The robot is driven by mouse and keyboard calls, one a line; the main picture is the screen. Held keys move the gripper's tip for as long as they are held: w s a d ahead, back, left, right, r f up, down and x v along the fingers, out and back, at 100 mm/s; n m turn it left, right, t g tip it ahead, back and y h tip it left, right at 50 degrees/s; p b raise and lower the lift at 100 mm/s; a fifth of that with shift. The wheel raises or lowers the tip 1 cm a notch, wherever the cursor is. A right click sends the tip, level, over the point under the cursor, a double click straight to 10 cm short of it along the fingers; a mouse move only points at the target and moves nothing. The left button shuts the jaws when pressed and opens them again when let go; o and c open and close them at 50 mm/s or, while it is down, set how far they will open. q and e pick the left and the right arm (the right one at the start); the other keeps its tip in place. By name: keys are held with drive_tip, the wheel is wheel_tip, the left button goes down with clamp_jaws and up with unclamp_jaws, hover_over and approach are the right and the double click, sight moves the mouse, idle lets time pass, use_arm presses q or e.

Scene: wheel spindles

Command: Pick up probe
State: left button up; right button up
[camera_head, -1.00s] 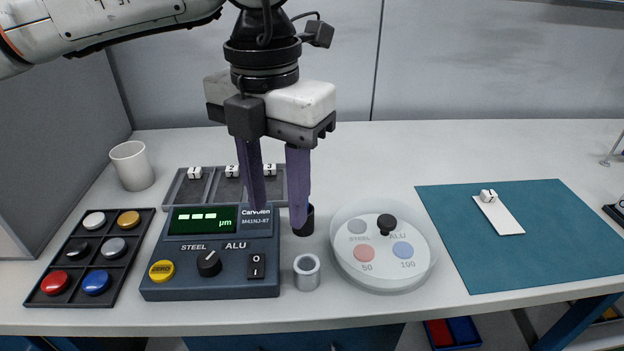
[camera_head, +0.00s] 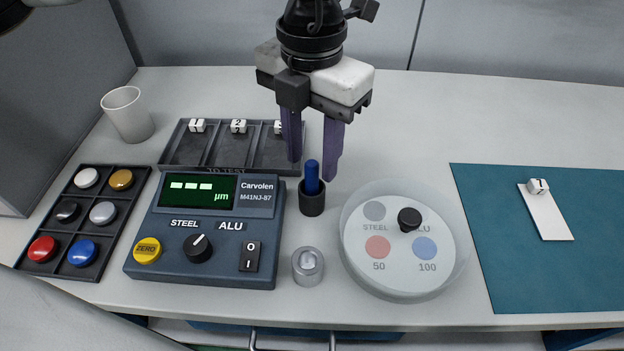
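The blue probe (camera_head: 312,178) stands upright in a small black round holder (camera_head: 312,201), to the right of the grey gauge box (camera_head: 205,232) marked Carvolen. Its lower part is hidden in the holder. My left gripper (camera_head: 312,167) comes down from above with two purple fingers. The fingers are apart, one on each side of the probe's top in the picture. Whether they are level with the probe or behind it is hard to tell. They do not appear to touch it. My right gripper is not in view.
A metal cylinder (camera_head: 308,267) stands in front of the holder, and a round clear dish (camera_head: 380,282) with a black knob is to the right. A numbered tray (camera_head: 170,150) is behind the gauge. A button tray (camera_head: 75,218) and white cup (camera_head: 127,113) are at left.

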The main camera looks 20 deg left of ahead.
sight(312, 163)
use_arm(q)
wheel_tip(312, 163, down, 3)
drive_tip(key=shift+w+f, duration=0.1)
drive_tip(key=shift+f, duration=0.05)
drive_tip(key=shift+c, duration=0.5)
clamp_jaws()
